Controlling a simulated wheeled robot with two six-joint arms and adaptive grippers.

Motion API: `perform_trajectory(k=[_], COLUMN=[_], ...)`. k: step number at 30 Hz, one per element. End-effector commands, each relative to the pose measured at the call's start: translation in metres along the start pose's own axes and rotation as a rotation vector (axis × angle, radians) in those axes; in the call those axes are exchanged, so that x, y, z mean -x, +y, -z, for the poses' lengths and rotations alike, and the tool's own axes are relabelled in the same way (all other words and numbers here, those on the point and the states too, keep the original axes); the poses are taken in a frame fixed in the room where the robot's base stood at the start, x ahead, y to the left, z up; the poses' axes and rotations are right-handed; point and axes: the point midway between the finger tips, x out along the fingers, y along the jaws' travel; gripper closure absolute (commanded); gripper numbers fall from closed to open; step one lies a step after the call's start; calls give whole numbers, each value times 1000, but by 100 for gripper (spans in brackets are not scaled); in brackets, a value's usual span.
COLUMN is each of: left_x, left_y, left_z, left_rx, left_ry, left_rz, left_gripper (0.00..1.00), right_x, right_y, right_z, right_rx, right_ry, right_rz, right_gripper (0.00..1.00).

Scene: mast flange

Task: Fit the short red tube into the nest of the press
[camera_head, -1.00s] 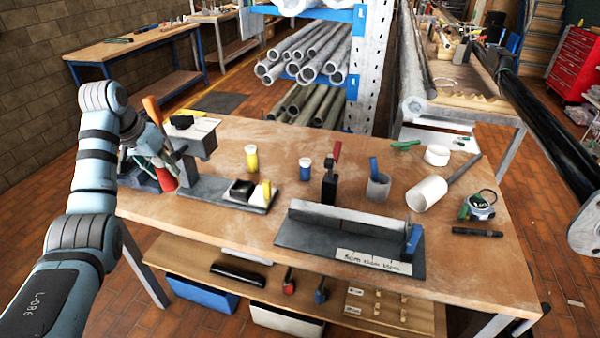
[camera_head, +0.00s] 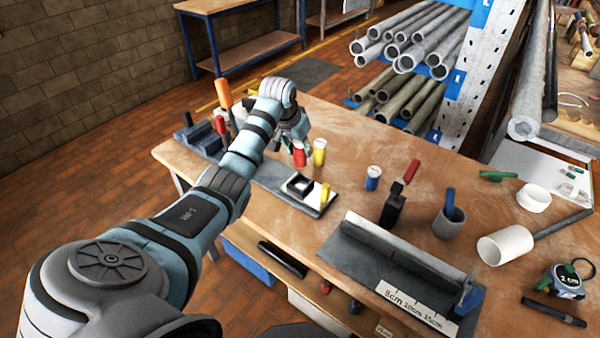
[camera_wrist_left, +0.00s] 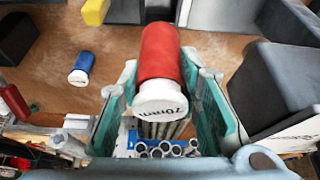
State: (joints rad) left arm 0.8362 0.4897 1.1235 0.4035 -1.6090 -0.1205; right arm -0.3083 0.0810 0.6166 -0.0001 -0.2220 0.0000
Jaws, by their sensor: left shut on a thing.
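My left gripper (camera_head: 297,143) is shut on the short red tube (camera_head: 299,158). In the left wrist view, the red tube (camera_wrist_left: 160,55) sits between the green-sided fingers (camera_wrist_left: 165,112), its white end marked 70mm facing the camera. In the head view, the tube is above the table, behind the press's dark base plate (camera_head: 310,204). The black square nest (camera_head: 298,186) stands on that plate, nearer the camera than the tube. My left arm hides part of the press; its orange lever (camera_head: 223,93) shows at the left. My right gripper is not in view.
A yellow tube (camera_head: 319,152) stands close to the red one. A blue tube (camera_head: 373,178) and a red-handled black clamp (camera_head: 398,200) are to the right. A grey measuring tray (camera_head: 405,270) lies in front. White pipe pieces (camera_head: 503,245) and a tape measure (camera_head: 565,282) are farther right.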

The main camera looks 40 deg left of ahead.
Motion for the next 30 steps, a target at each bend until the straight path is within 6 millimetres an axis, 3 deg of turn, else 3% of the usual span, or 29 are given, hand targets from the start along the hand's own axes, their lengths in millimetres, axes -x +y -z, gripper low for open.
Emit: perform_trajectory(k=[3,12,15,22,23,24,26,30], left_x=[-35,-84,-92,-92,-91,-91,-91,-90], left_y=[-1,-1,-1,-2,-2,-2,-2,-2], left_z=[-15,-36,-40,-40,-40,-40,-39,-39], left_rx=[1,2,2,3,3,3,3,2], left_ry=[-2,-1,-3,-2,-2,-1,0,0], left_rz=[0,0,1,2,2,2,2,2], left_gripper=[99,100,100,100,65,58,49,49], right_x=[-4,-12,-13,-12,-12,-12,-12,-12], right_y=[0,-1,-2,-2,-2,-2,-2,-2], right_z=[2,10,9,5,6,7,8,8], right_rx=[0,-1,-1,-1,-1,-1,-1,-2], right_ry=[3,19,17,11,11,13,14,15], right_rz=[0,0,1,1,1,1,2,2], right_gripper=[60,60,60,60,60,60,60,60])
